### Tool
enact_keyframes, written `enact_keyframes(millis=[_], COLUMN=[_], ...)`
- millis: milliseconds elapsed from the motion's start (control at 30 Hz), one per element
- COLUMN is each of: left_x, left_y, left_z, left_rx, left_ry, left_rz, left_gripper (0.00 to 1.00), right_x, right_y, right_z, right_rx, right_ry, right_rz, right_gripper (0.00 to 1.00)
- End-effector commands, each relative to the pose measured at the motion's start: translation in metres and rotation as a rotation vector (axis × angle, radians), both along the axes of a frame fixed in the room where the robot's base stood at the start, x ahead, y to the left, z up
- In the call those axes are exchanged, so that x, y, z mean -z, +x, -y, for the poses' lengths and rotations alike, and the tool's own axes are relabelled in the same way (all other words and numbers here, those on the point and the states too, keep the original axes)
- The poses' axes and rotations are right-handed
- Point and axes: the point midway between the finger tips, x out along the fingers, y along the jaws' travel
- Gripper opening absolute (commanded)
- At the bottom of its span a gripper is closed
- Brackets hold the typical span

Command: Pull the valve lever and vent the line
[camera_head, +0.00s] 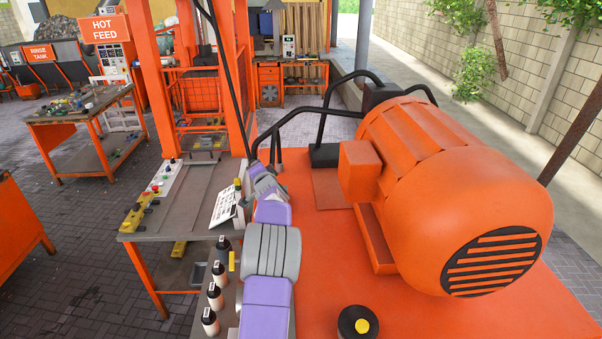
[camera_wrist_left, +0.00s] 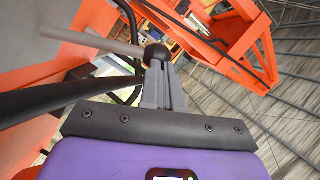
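My left gripper (camera_head: 262,178) is at the end of the purple and grey arm, beside the left edge of the orange deck. In the left wrist view, the grey fingers (camera_wrist_left: 162,68) are close together at a round black knob and look shut on it. The knob belongs to what looks like the valve lever (camera_wrist_left: 95,41), a pale grey bar running up and left from it. In the head view, the knob is too small and covered to make out. My right gripper is not in view.
A large orange motor (camera_head: 450,190) stands on the orange deck (camera_head: 330,270) to the right. Black pipes (camera_head: 322,110) curve close beyond my gripper. A grey workbench (camera_head: 185,215) is on the left, with several bottles (camera_head: 215,295) near my forearm. An orange frame (camera_head: 235,60) rises behind.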

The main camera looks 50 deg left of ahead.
Motion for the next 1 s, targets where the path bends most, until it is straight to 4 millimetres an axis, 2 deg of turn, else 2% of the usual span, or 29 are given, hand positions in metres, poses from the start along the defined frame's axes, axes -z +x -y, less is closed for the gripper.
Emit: enact_keyframes(millis=[633,767,1000], left_x=[-0.003,-0.004,-0.008], left_y=[-0.003,-0.007,-0.022], left_z=[-0.001,0.009,0.039], left_rx=[-0.002,-0.001,-0.002], left_ry=[-0.005,-0.007,-0.01], left_rz=[0.017,0.017,0.016], left_gripper=[0.0,0.0,0.0], right_x=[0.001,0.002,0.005], right_y=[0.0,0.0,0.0], right_z=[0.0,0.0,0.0], right_rx=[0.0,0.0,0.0], right_ry=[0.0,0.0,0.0], right_rz=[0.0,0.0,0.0], right_gripper=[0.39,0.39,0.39])
